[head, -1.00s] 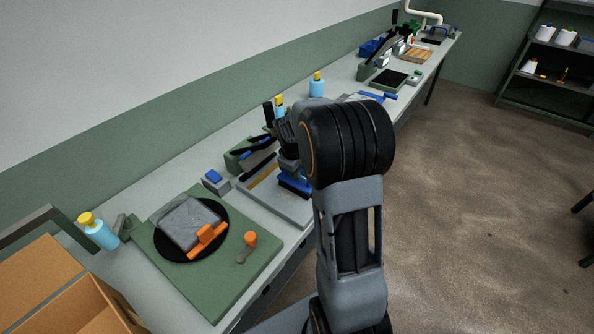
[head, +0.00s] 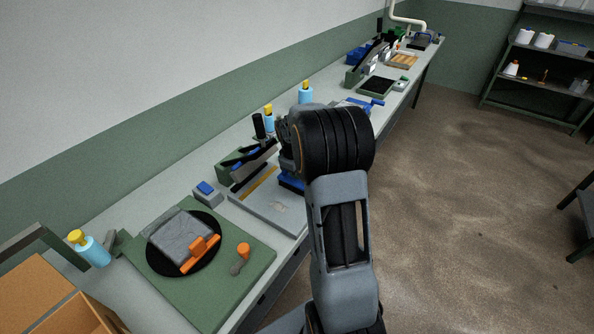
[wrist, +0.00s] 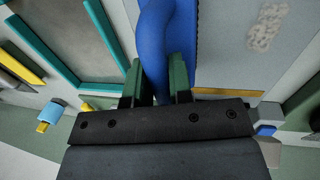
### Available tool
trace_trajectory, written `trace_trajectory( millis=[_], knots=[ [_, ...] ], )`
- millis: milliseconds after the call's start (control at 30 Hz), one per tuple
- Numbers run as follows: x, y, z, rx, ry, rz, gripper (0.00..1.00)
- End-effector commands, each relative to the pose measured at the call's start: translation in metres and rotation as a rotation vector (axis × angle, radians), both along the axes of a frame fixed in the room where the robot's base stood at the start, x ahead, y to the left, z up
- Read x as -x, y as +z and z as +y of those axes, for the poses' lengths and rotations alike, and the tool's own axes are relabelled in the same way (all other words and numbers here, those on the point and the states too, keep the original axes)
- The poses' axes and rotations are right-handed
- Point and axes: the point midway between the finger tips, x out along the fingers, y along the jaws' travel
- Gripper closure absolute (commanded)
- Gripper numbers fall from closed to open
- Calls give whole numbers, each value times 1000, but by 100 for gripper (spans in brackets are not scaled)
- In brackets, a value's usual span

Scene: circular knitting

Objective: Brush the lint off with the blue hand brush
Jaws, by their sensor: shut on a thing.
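The blue hand brush (head: 291,182) is partly hidden behind my arm in the head view, at the far right end of a grey plate (head: 248,203). In the wrist view its blue handle (wrist: 152,35) runs up between the green fingers of my gripper (wrist: 158,82), which is shut on it. The bristle side of the brush (wrist: 183,25) is a blue strip beside the handle. The lint (wrist: 267,27) is a pale speckled patch on the grey plate, to the right of the brush and apart from it. A faint pale patch (head: 277,207) also shows on the plate in the head view.
A green board with a black disc (head: 160,259) and an orange handle (head: 200,250) lies nearer. A grey box with a blue top (head: 206,191) and blue bottles with yellow caps (head: 91,250) stand along the bench. A teal frame (wrist: 110,35) lies left of the brush.

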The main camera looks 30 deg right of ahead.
Motion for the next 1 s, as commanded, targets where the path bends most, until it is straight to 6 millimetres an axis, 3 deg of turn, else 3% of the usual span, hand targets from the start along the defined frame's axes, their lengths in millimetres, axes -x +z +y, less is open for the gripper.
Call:
trace_trajectory(
  millis=[500, 1000],
  knots=[
    [18, -3, 41, 0, 2, -1, 100],
    [22, -4, 46, -2, -1, 3, 100]
  ],
)
